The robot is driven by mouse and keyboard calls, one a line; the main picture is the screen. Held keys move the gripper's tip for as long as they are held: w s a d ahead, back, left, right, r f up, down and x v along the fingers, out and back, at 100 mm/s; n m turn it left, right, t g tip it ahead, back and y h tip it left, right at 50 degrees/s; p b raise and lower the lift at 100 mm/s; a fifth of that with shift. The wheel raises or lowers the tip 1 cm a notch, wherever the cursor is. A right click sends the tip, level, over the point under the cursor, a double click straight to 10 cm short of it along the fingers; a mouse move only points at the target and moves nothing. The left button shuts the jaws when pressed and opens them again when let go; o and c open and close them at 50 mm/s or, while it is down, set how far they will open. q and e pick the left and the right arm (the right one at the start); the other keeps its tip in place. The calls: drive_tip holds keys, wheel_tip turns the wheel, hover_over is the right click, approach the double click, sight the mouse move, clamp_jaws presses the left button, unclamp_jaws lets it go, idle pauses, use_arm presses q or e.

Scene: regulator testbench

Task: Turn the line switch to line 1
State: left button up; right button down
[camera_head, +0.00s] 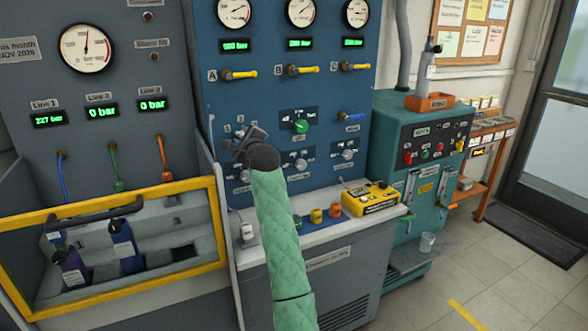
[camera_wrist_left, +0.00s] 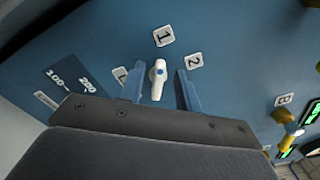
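The line switch (camera_wrist_left: 157,80) is a small pale knob on the blue panel. My left gripper (camera_wrist_left: 160,90) is open, one blue finger on each side of the switch, with gaps showing. In the head view my left gripper (camera_head: 242,138) is at the panel and hides the switch. My right gripper is not in view.
The blue panel (camera_head: 290,105) carries gauges, yellow valve handles and a green knob (camera_head: 301,126). A yellow-framed guard (camera_head: 120,290) stands at left, a teal cabinet (camera_head: 388,137) at right.

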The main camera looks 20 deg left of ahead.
use_arm(q)
drive_tip(key=s+d+f+m+t+h+p, duration=0.1)
drive_tip(key=s+d+m+t+h+p, duration=0.3)
drive_tip(key=d+m, duration=0.9)
drive_tip(key=s+d+f+m+t+h+p, duration=0.2)
drive_tip(key=s+d+m+t+h, duration=0.6)
drive_tip(key=m, duration=1.4)
drive_tip(key=shift+s+d+f+m+h+p, duration=0.15)
drive_tip(key=shift+s+d+m+h+p, duration=0.4)
drive_tip(key=shift+d+p, duration=1.6)
drive_tip(key=shift+s+d+b, duration=0.1)
drive_tip(key=shift+d+b, duration=0.7)
